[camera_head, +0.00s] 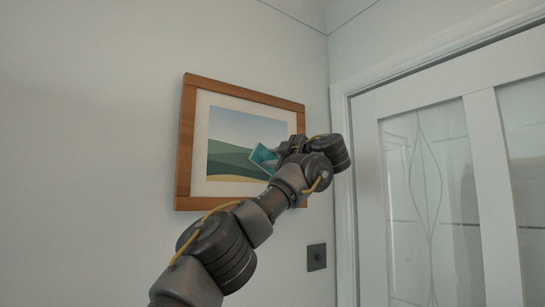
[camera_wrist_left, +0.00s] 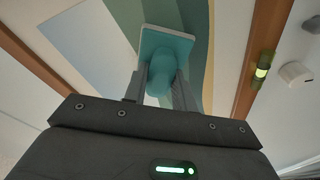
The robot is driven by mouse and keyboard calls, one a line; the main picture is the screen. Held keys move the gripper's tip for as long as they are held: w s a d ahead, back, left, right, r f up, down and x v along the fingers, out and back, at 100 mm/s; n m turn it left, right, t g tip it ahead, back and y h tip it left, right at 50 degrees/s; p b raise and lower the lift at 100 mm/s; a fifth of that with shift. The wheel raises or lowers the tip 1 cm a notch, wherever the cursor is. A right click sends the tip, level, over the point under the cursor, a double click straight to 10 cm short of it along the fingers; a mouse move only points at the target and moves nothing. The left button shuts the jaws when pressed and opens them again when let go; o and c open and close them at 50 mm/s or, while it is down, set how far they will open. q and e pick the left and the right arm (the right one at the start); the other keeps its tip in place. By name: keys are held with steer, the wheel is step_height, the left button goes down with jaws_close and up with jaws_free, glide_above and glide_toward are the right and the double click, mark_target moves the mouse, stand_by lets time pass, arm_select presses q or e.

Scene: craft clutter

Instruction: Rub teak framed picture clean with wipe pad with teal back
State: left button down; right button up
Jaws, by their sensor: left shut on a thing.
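The teak framed picture (camera_head: 229,128) hangs on the wall and shows green hills under a pale blue sky. Its wooden frame also shows in the left wrist view (camera_wrist_left: 36,57). My left gripper (camera_head: 277,157) is in front of the picture's right part. It is shut on the wipe pad with teal back (camera_head: 262,158). In the left wrist view the pad (camera_wrist_left: 168,48) sits between the fingers, its flat face toward the picture. I cannot tell whether it touches the surface. My right gripper is not in view.
A white door with glass panels (camera_head: 478,180) and its white frame stand to the right of the picture. A dark wall switch plate (camera_head: 316,257) is below the picture's right end. The wall left of the picture is bare.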

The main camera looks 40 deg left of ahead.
arm_select(q)
steer(key=shift+w+d+r+p, duration=0.15)
steer(key=shift+w+r+p, duration=0.15)
steer(key=shift+w+p, duration=0.55)
steer(key=shift+w+d+f+p, duration=0.25)
steer(key=shift+w+p, duration=0.2)
steer(key=shift+p, duration=0.25)
steer(key=shift+f+b, duration=0.1)
steer(key=shift+b, duration=0.2)
